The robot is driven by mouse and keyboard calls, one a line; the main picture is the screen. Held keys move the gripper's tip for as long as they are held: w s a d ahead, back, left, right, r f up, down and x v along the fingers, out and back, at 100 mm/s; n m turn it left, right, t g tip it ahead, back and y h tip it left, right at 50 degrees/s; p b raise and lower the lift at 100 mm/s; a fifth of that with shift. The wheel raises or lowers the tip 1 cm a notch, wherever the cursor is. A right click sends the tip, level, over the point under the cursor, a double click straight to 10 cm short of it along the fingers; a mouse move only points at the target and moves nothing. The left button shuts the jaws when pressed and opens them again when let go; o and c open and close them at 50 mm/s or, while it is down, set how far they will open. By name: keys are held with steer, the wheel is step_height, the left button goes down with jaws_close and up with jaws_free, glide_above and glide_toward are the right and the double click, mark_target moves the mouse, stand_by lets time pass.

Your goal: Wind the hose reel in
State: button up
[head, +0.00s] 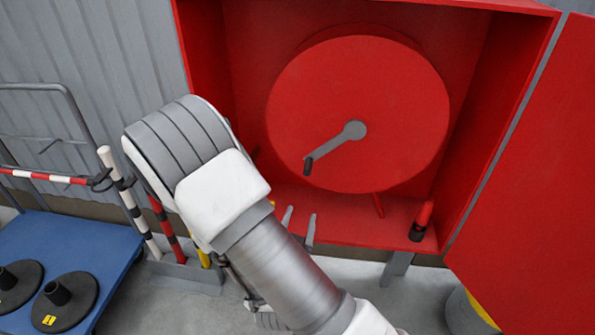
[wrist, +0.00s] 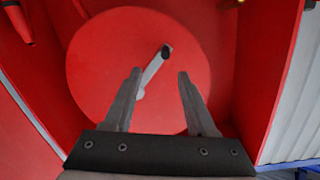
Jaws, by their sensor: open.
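The red hose reel (head: 400,100) hangs inside an open red cabinet (head: 350,220). A grey crank arm (head: 337,145) runs from its hub down and left to a black knob (head: 308,165). The reel (wrist: 105,70) also fills the middle of the wrist view, with the knob (wrist: 166,51) there beyond the fingertips and between their lines. My gripper (wrist: 159,75) is open and empty. In the head view, its two grey fingers (head: 299,214) show below the knob, apart from it. A short red hose end (head: 378,205) shows under the reel.
A red nozzle with a black base (head: 422,222) is at the cabinet's lower right. The red door (head: 540,190) stands open at right. Striped posts (head: 130,205) and a blue cart (head: 60,245) with black round bases are at left.

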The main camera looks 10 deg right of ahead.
mark_target(307, 173)
steer(key=shift+n+t, duration=0.5)
steer(key=shift+t, duration=0.2)
steer(key=b+x, duration=0.6)
steer(key=x, duration=1)
steer(key=shift+w+a+r, duration=0.1)
steer(key=shift+w+r, duration=0.05)
steer(key=shift+w, duration=0.2)
steer(key=shift+c, duration=0.4)
jaws_close()
